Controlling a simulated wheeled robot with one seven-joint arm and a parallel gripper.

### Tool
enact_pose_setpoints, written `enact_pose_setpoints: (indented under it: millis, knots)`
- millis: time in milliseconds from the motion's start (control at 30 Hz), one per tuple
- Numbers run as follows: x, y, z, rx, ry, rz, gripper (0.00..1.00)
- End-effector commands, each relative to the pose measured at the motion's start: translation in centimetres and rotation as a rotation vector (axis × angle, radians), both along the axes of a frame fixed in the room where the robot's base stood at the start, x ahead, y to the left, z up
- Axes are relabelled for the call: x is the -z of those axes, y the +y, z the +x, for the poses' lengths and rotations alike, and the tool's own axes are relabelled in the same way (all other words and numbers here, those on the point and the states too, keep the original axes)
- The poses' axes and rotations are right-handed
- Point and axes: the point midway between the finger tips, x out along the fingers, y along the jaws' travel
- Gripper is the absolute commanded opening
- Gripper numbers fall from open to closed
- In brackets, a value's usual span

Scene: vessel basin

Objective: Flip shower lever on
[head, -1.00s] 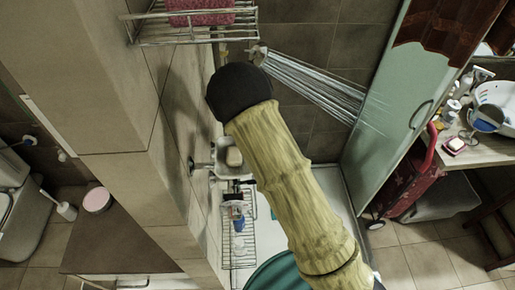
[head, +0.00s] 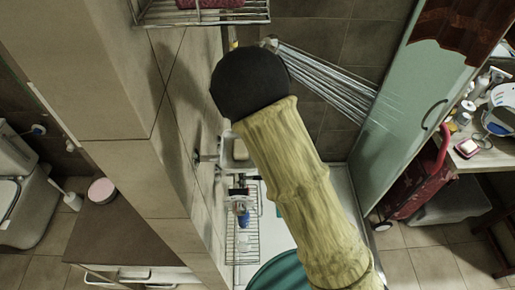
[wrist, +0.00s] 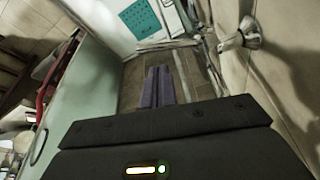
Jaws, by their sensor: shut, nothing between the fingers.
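In the wrist view a pale metal fixture with a handle (wrist: 240,36), which looks like the shower lever, sticks out from the wall at upper right. My gripper (wrist: 157,72) shows there as two purple-grey fingers, close together and empty. They are left of the fixture and apart from it. In the head view my arm hides the gripper. A small wall fixture (head: 207,158) shows left of my arm; I cannot tell if it is the same one. A shower head (head: 270,43) is at the top with pale streaks fanning out to the right.
A wire shelf (head: 200,16) is on the wall at the top. A lower wire rack (head: 243,248) holds bottles. A greenish glass panel (head: 385,130) stands at right. A teal round tub (head: 280,272) is below my arm. The wall is close on the left.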

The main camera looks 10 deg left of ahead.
Motion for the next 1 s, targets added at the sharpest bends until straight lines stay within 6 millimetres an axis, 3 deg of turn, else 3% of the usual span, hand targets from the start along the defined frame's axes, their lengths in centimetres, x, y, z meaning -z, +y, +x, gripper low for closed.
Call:
enact_pose_setpoints:
  millis: [300, 433, 1000]
  knots:
    - [-5.0, 0.4, -1.7, -0.003, -0.003, 0.002, 0.00]
    - [-6.3, 0.3, -2.0, -0.001, -0.002, 0.002, 0.00]
    - [-6.3, 0.3, -1.8, -0.038, 0.024, -0.010, 0.00]
